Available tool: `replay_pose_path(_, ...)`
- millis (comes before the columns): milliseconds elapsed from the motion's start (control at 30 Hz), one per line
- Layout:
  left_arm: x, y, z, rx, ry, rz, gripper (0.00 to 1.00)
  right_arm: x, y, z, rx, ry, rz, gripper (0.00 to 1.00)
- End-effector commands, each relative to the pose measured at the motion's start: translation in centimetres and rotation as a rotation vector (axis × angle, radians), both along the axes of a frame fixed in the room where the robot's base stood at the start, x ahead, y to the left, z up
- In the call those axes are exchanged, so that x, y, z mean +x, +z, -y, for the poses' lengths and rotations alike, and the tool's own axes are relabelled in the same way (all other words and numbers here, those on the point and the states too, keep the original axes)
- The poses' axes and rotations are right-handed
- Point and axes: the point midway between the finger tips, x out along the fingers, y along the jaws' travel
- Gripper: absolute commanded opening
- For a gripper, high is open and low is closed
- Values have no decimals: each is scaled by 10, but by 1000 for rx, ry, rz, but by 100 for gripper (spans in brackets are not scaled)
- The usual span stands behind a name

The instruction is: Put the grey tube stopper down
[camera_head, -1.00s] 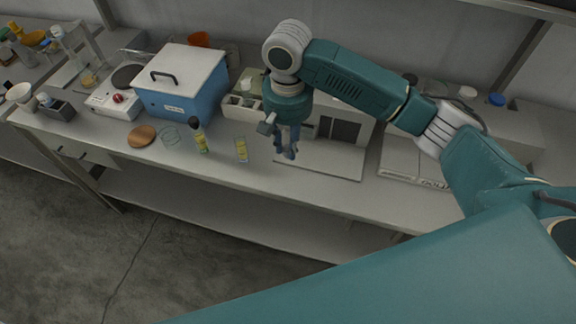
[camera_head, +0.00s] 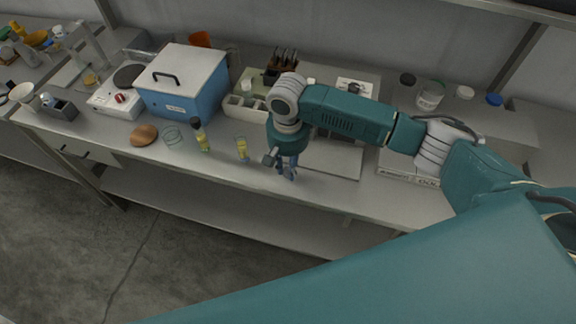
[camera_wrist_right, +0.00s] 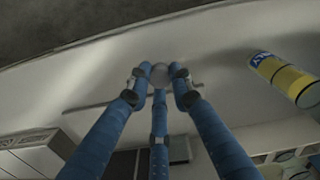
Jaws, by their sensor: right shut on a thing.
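My right gripper (camera_head: 287,173) is low over the front part of the bench, right of the yellow-labelled tubes. In the right wrist view its blue fingers (camera_wrist_right: 159,82) are closed around a small, rounded grey stopper (camera_wrist_right: 159,74). The fingers hide part of the stopper, and in the head view I cannot make it out. I cannot tell whether it touches the bench top. A tube with a yellow band (camera_head: 241,149) stands just left of the gripper and also shows in the right wrist view (camera_wrist_right: 285,76). My left gripper is not in view.
A dark-topped tube (camera_head: 201,136), a wooden disc (camera_head: 144,135) and a blue lidded box (camera_head: 184,85) are to the left. A pale board (camera_head: 335,160) lies right of the gripper. The bench's front edge is close, with bare bench (camera_head: 375,201) along it.

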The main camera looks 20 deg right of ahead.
Motion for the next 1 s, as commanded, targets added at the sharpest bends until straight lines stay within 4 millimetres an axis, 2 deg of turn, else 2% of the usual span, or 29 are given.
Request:
replay_pose_path(67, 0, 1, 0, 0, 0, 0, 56, 0, -2, 0, 0, 0, -1, 11)
replay_pose_path(100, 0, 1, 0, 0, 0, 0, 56, 0, -3, 0, 1, 0, -1, 23)
replay_pose_path(200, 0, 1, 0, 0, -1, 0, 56, 0, -2, 0, 1, 0, 0, 40)
replay_pose_path(567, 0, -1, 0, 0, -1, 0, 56, 1, 2, 0, 0, 0, 2, 40)
replay_pose_path(767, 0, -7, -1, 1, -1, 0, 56, 1, 34, -1, 2, 0, 5, 40)
replay_pose_path(1000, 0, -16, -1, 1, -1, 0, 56, 1, 86, -1, 2, 0, 3, 40)
